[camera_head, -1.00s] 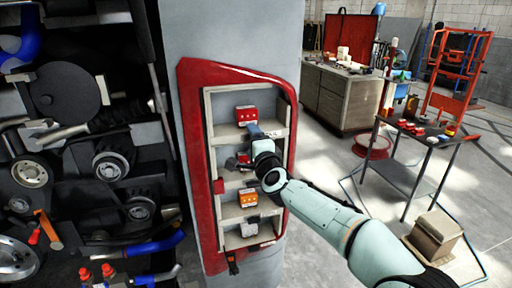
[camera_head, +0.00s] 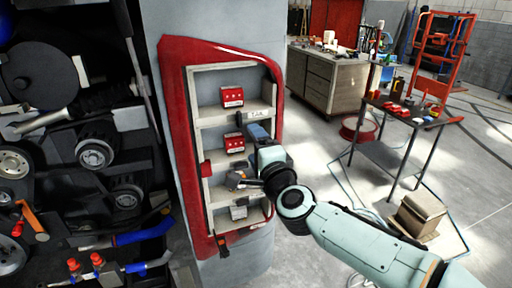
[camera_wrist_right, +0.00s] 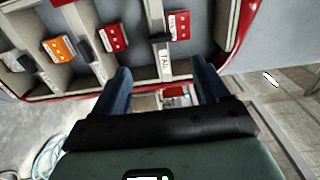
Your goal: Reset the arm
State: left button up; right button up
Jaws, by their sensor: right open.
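My right gripper (camera_head: 258,150) is in front of the open side of a red-framed cabinet (camera_head: 182,130) with pale shelves. It also shows in the right wrist view (camera_wrist_right: 160,80), with its two blue-grey fingers wide apart and nothing gripped between them. A red box (camera_head: 232,97) sits on the upper shelf and a second red box (camera_head: 234,143) below it. A pale grey block (camera_head: 238,212) is on the bottom shelf. In the right wrist view an orange box (camera_wrist_right: 60,48) stands on a shelf; the gripper mostly hides that area in the head view. My left gripper is out of view.
Dark machinery with pulleys and blue hoses (camera_head: 143,236) fills the left. A metal side table (camera_head: 385,158) with small parts stands at the right, near a cardboard box (camera_head: 418,215). A workbench (camera_head: 328,88) is behind. Open floor lies between cabinet and table.

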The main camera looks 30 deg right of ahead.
dwell(0.3)
jog(key=w+a+f+n+g+y, duration=0.1)
jog(key=w+a+f+n+g, duration=0.15)
jog(key=f, duration=0.95)
jog(key=w+a+f+n+g+y, duration=0.1)
jog(key=w+f+n+g+y, duration=0.15)
jog(key=f, duration=0.95)
jog(key=s+a+f+n+g, duration=0.2)
jog(key=f, duration=0.7)
jog(key=s+a+f+n+g, duration=0.1)
jog(key=s+a+f+n, duration=0.1)
jog(key=f, duration=0.8)
jog(key=s+a+f+n+g+y, duration=0.1)
jog(key=s+a+f+n+g, duration=0.1)
jog(key=s+f, duration=0.4)
jog(key=s+a+f+n+g+y, duration=0.1)
jog(key=s+a+f+n+g, duration=0.15)
jog(key=s+f, duration=0.45)
jog(key=s+a+f+n+g+y, duration=0.1)
jog(key=s+a+f+g, duration=0.1)
jog(key=s+f, duration=0.3)
jog(key=s+a+f+n+g+y, duration=0.1)
jog(key=s+f, duration=0.5)
jog(key=s, duration=0.6)
jog(key=a+n+g, duration=0.1)
jog(key=a+g, duration=0.1)
jog(key=a, duration=0.1)
jog(key=shift+a+f+g+y, duration=0.15)
jog(key=shift+a+g+y, duration=0.15)
jog(key=shift+g+y, duration=0.05)
